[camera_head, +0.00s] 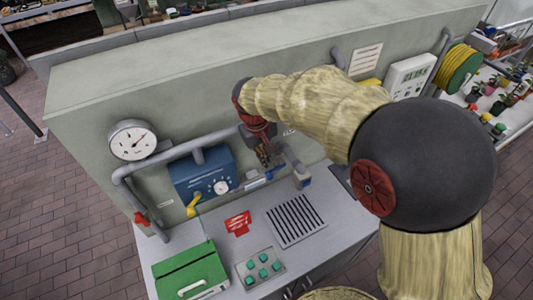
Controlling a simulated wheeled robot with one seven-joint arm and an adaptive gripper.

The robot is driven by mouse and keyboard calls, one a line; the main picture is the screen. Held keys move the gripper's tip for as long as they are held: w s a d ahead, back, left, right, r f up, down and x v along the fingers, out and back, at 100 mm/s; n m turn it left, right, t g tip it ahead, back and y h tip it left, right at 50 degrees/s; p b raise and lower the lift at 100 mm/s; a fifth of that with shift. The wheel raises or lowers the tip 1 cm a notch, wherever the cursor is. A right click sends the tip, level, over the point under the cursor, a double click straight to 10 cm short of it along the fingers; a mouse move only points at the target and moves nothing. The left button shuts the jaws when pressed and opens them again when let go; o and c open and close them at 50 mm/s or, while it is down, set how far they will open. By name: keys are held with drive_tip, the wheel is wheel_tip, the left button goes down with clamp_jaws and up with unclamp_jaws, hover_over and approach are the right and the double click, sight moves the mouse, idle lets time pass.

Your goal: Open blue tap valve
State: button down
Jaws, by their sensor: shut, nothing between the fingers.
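The blue tap valve (268,174) is a small blue handle low on the panel wall, just above the counter. It sits left of a grey tap spout (300,175) that reaches out over a slotted drain. My gripper (264,160), dark and pointing down, is just above the blue handle and near the pipe. It is shut with nothing visible in it. I cannot tell whether its fingertips touch the handle. My own arm comes in from the right and hides part of the wall and pipe behind the gripper.
A blue box with a dial (204,174) and a yellow handle (193,206) are left of the tap. A grey pipe (170,154) bends near a round gauge (133,139). A slotted drain (296,221), red object (238,223), button pad (261,268) and green case (190,273) occupy the counter.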

sight(268, 177)
drive_tip(key=f, duration=0.6)
drive_tip(key=w+d+f, duration=0.1)
drive_tip(key=f, duration=0.2)
drive_tip(key=shift+w+f+p, duration=0.1)
drive_tip(key=shift+f+p, duration=0.2)
drive_tip(key=shift+p, duration=0.05)
drive_tip(key=shift+f, duration=0.1)
drive_tip(key=shift+a+f+h+b, duration=0.1)
drive_tip(key=shift+f+h+b, duration=0.2)
drive_tip(key=shift+b, duration=0.4)
